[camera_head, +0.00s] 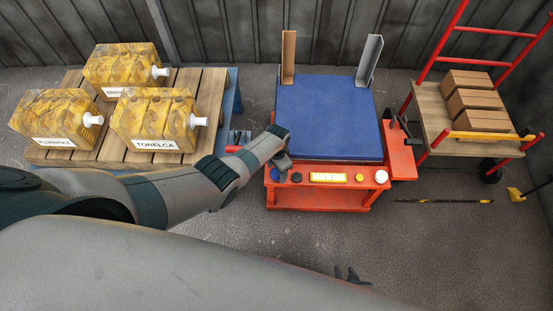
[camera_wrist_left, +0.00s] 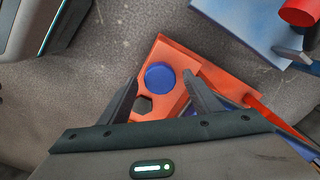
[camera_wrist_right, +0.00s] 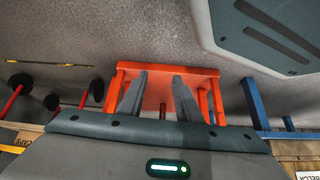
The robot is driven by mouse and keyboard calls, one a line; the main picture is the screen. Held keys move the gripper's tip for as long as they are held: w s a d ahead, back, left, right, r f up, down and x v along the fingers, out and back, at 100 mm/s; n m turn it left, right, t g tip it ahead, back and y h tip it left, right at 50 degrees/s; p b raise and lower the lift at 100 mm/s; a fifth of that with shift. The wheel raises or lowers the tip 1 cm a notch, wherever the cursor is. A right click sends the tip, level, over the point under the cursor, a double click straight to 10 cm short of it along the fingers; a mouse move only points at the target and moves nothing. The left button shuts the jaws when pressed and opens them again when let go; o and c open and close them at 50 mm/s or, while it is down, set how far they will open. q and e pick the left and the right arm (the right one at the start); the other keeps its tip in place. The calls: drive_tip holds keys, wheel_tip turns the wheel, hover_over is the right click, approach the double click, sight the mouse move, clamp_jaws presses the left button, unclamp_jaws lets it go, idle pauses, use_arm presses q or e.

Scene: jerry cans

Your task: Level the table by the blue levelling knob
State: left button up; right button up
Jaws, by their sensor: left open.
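The red table (camera_head: 319,198) has a blue top (camera_head: 328,115) and a front ledge. The blue levelling knob (camera_head: 275,175) is at the ledge's left end; it shows as a round blue disc in the left wrist view (camera_wrist_left: 160,76). My left gripper (camera_wrist_left: 159,80) is open and empty, its fingertips on either side of the knob in that view; contact cannot be told. In the head view it hangs over the ledge's left end. My right gripper (camera_wrist_right: 158,76) is open and empty, facing the red frame from the front; only its tips show in the head view.
A yellow level window (camera_head: 328,177), a yellow knob (camera_head: 359,178) and a white knob (camera_head: 381,176) sit along the ledge. A pallet table with yellow jerry cans (camera_head: 155,118) stands left. A red cart with brown boxes (camera_head: 473,103) stands right.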

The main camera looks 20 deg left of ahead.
use_arm(q)
drive_tip(key=shift+r+p, duration=0.9)
drive_tip(key=shift+r, duration=0.65)
wheel_tip(320, 180, up, 6)
drive_tip(key=p, duration=0.2)
wheel_tip(320, 180, up, 8)
drive_tip(key=p, duration=0.1)
hover_over(276, 172)
drive_tip(key=shift+s+d, duration=0.1)
drive_tip(key=shift+d, duration=0.05)
use_arm(e)
drive_tip(key=s+d+f+g, duration=0.2)
drive_tip(key=s+d, duration=0.1)
drive_tip(key=s, duration=0.7)
drive_tip(key=shift+s+f+h, duration=0.3)
drive_tip(key=shift+s+f, duration=0.05)
drive_tip(key=shift+d, duration=0.1)
